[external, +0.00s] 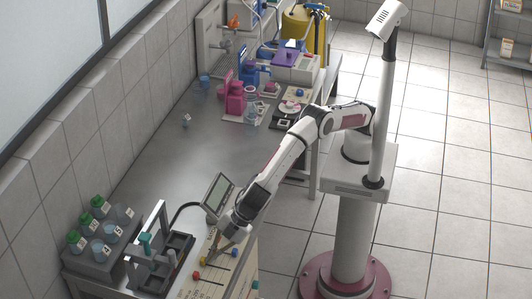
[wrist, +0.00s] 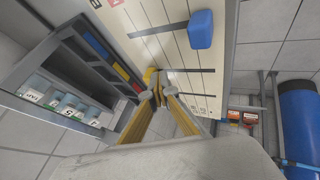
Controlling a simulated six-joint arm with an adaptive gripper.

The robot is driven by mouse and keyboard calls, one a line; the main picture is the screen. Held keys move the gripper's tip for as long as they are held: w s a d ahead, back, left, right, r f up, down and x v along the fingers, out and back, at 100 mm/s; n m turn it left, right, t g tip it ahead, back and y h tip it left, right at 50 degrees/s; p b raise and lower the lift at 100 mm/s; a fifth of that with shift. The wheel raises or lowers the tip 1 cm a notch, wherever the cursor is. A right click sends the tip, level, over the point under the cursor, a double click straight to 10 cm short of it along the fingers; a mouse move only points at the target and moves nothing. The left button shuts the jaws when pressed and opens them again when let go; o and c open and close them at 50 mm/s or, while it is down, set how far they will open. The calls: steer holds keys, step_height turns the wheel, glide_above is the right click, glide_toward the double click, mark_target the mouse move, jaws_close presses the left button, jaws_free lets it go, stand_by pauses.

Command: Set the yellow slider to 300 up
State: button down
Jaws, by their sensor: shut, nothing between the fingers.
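The slider panel (external: 222,270) is a pale board with dark slots at the front of the bench; it also shows in the wrist view (wrist: 175,50). The yellow slider (wrist: 150,75) is just beyond my fingertips in the wrist view, partly hidden by them; whether they touch it I cannot tell. A red slider (external: 196,275) is at the left of the panel. My gripper (wrist: 160,95) is shut and empty, pointing down at the panel.
A screen (external: 217,194) on a stand is close beside my wrist. A dark rack (external: 165,255) and a grey box of green-capped bottles (external: 88,262) stand left of the panel. Lab equipment fills the far bench; the middle of the bench (external: 185,160) is mostly clear.

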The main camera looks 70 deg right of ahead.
mark_target(216, 269)
steer(key=shift+s, duration=0.15)
steer(key=shift+s, duration=0.5)
steer(key=s, duration=0.3)
steer(key=shift+r, duration=0.1)
steer(key=v, duration=0.9)
steer(key=shift+d+r, duration=0.15)
steer(key=shift+r, duration=0.2)
steer(key=shift+s, duration=0.1)
